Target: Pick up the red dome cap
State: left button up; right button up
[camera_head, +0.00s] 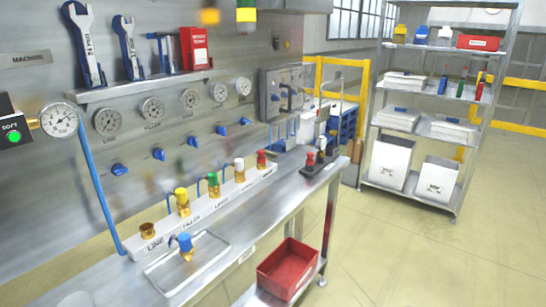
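A row of brass fittings stands on a pale labelled rail (200,212) along the bench. The nearest fitting (148,231) is bare brass. The others carry a yellow cap (181,194), a green cap (213,179), a white cap (239,164) and, at the far end, a red cap (262,158). Beyond the rail, a dark stand (322,172) holds small pieces, including a red one (310,158) with a rounded top. At this size I cannot tell which red piece is the dome cap. Neither of my grippers shows in the head view.
A blue-topped brass piece (185,243) sits in a shallow metal tray (212,262) on the bench. A red bin (288,268) stands below the bench's front edge. A wall panel with gauges rises behind. A loaded shelf unit (457,203) stands at right; the floor between is clear.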

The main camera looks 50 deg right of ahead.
aim_at(309, 162)
jog(key=z, duration=1.8)
